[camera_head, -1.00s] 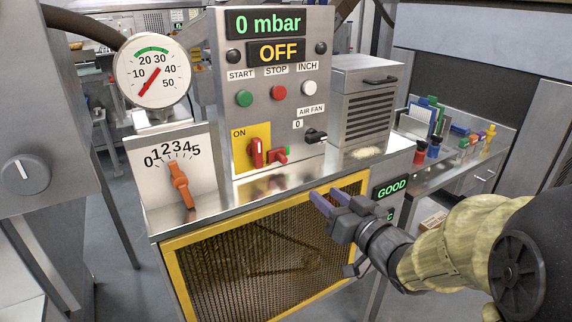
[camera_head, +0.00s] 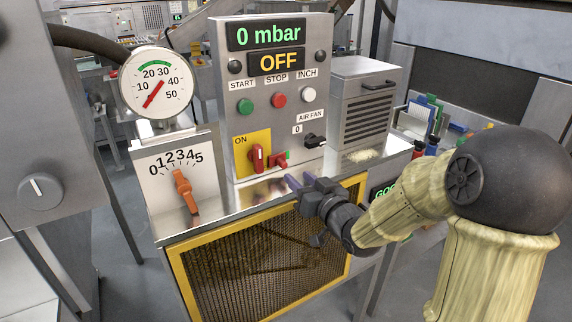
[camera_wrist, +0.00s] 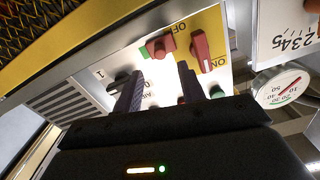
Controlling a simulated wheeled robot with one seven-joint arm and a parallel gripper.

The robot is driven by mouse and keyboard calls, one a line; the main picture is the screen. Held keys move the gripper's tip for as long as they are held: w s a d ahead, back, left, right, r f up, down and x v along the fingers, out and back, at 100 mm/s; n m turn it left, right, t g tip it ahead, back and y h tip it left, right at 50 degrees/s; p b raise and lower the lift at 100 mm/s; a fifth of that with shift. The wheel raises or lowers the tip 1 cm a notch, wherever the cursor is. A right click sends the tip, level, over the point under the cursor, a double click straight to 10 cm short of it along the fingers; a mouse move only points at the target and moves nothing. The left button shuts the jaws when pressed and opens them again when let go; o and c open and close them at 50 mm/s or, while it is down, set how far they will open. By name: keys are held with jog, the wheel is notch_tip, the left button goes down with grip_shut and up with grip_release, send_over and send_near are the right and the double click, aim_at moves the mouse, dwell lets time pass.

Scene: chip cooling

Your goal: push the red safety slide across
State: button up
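The red safety slide (camera_head: 278,160) is a small red block low on the control panel, just right of the red ON handle (camera_head: 257,158). A green patch (camera_head: 288,154) shows at its right side. In the wrist view, the slide (camera_wrist: 160,46) lies just beyond my fingertips, with the red handle (camera_wrist: 201,52) to its right. My gripper (camera_head: 301,181) is in front of the panel, a little below and right of the slide, fingers apart and empty. The gap between the fingers (camera_wrist: 160,72) is clear in the wrist view. I see no contact with the slide.
A black air fan knob (camera_head: 314,141) sticks out right of the slide. A steel ledge (camera_head: 235,200) lies under the panel, above a yellow-framed mesh guard (camera_head: 262,270). An orange lever (camera_head: 185,190) and a pressure gauge (camera_head: 157,83) stand left. A vented box (camera_head: 365,105) stands right.

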aim_at(285, 166)
jog(key=p+x, duration=0.1)
jog(key=x, duration=0.6)
jog(key=shift+w+a, duration=0.1)
jog(key=shift+a, duration=0.05)
grip_shut()
